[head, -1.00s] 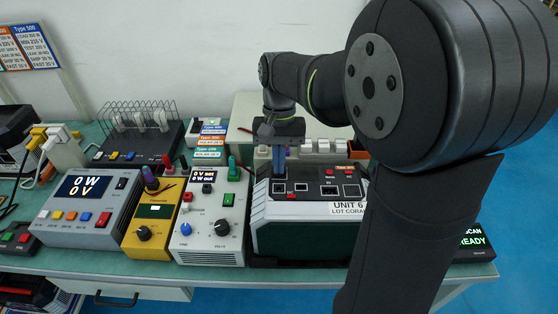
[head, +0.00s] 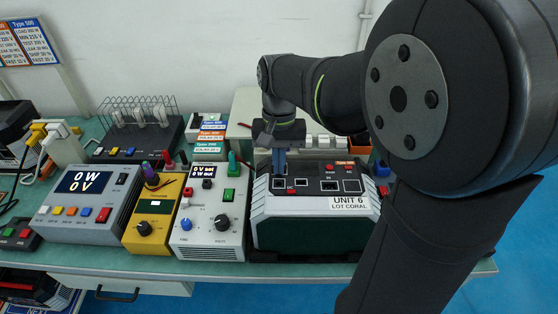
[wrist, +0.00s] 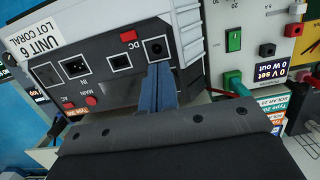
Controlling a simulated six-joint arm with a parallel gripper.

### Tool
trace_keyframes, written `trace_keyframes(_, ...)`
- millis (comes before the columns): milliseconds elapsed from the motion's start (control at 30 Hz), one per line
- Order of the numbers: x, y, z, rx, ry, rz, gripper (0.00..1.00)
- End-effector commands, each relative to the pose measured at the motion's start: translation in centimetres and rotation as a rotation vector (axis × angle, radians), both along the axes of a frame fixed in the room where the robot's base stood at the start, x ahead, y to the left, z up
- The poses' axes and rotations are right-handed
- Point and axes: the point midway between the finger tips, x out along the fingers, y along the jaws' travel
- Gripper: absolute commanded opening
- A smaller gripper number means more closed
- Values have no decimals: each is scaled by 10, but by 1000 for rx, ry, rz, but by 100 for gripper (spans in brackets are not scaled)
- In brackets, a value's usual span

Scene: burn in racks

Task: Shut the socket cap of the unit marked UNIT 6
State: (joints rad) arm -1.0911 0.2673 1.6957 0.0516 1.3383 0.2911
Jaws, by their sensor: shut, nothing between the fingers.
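The unit marked UNIT 6 (head: 318,205) is a grey and dark green box on the bench, with sockets and red buttons on its top panel. In the wrist view its label (wrist: 42,45) is at the upper left. A round socket (wrist: 155,48) is at the panel's end near the DC button, with square sockets beside it. My gripper (head: 279,173) has blue fingers pressed together and empty, pointing down at the panel's left end. In the wrist view my gripper (wrist: 158,70) is right by the round socket; contact cannot be told. I cannot make out the cap clearly.
A white supply (head: 207,215) stands close left of the unit, then a yellow box (head: 150,225) and a grey 0 W meter (head: 85,205). A pale case (head: 255,110) stands behind. My arm hides the bench at right.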

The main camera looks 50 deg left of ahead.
Motion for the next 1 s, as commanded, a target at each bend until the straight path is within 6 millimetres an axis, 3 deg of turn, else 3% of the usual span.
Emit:
trace_keyframes(367, 0, 1, 18, 3, -1, 0, 0)
trace_keyframes(800, 0, 1, 110, 4, -2, 1, 0)
trace_keyframes(1000, 0, 0, 139, 2, -1, 0, 0)
